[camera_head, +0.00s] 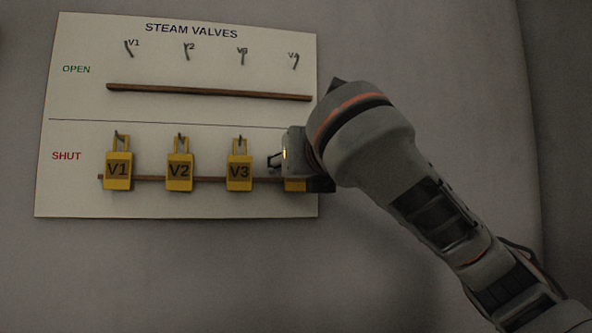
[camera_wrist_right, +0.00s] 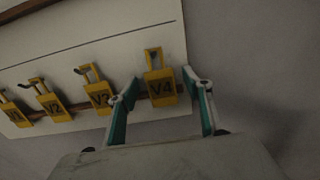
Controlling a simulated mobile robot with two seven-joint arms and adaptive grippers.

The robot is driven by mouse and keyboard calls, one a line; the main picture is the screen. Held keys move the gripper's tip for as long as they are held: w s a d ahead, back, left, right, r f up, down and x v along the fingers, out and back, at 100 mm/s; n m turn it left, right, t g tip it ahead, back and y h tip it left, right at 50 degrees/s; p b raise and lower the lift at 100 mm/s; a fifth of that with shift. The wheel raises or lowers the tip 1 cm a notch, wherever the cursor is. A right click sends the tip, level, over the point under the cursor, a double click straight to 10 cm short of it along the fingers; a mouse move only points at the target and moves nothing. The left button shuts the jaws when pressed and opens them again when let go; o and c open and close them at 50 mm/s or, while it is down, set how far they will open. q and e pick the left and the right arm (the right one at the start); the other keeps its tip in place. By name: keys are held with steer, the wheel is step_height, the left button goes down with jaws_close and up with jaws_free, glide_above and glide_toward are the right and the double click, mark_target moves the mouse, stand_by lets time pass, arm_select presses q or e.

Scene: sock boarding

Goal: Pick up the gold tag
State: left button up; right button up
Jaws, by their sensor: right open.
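The gold tag marked V4 (camera_wrist_right: 161,88) hangs on the board's lower row, at its right end. In the head view only a small lower part of it (camera_head: 295,185) shows beside my gripper; the rest is hidden. My right gripper (camera_wrist_right: 160,92) is open, with one teal-lined finger on each side of the V4 tag in the wrist view. I cannot tell whether either finger touches it. Three more gold tags, V1 (camera_head: 118,171), V2 (camera_head: 180,172) and V3 (camera_head: 239,172), hang to its left in the SHUT row. My left gripper is not in view.
The white STEAM VALVES board (camera_head: 80,110) is on a grey wall. Its OPEN row has several bare hooks above a brown rail (camera_head: 208,92). The V3 tag hangs close to my gripper's left finger in the wrist view. The wall right of the board is clear.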

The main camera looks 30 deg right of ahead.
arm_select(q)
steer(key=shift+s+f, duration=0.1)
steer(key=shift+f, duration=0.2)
arm_select(e)
steer(key=c, duration=0.8)
steer(key=shift+r, duration=0.1)
steer(key=shift+c, duration=0.2)
